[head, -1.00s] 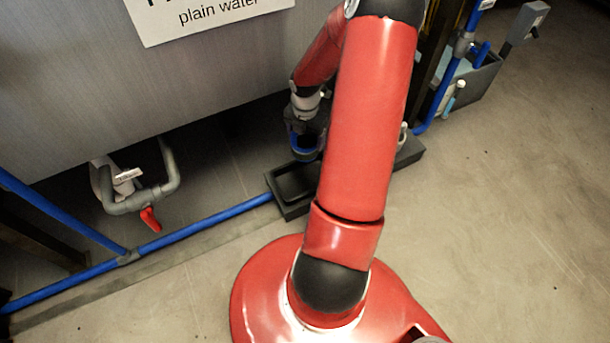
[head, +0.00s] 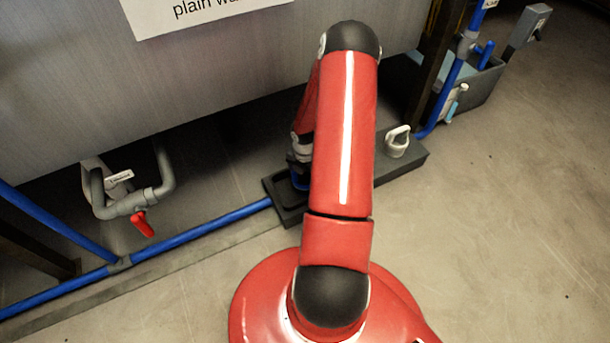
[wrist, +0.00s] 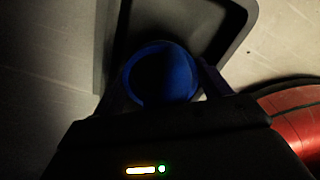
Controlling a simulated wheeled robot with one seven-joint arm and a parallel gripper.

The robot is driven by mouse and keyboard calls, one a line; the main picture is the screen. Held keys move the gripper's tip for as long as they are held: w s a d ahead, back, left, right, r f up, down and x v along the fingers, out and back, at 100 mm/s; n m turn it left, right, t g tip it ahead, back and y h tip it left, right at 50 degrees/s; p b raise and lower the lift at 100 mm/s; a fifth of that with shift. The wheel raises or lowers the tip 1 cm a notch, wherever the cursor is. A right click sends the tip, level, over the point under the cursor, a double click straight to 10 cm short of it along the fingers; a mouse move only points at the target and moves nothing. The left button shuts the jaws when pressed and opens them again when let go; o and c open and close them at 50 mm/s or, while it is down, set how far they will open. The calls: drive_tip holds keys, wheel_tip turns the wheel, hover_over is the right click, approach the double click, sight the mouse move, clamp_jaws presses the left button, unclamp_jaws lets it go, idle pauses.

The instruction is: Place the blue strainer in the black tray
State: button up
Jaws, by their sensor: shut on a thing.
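The blue strainer (wrist: 164,72) shows as a dark blue ring in the wrist view, between the fingers of my gripper (wrist: 165,92), which is shut on it. It is over the inside of the black tray (wrist: 245,15); I cannot tell whether it touches the bottom. In the head view the black tray (head: 287,214) lies on the floor in front of the tank. A bit of the blue strainer (head: 300,181) shows at my arm's left edge, low over the tray. My arm hides most of my gripper and the right part of the tray there.
A white object with a handle (head: 398,142) stands on the dark base right of my arm. A blue pipe (head: 210,228) runs along the floor left of the tray. A red valve handle (head: 143,223) hangs under the tank. A grey bin (head: 480,85) is at the right.

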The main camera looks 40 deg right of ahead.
drive_tip(key=shift+f, duration=0.15)
drive_tip(key=o, duration=0.7)
drive_tip(key=shift+o, duration=0.2)
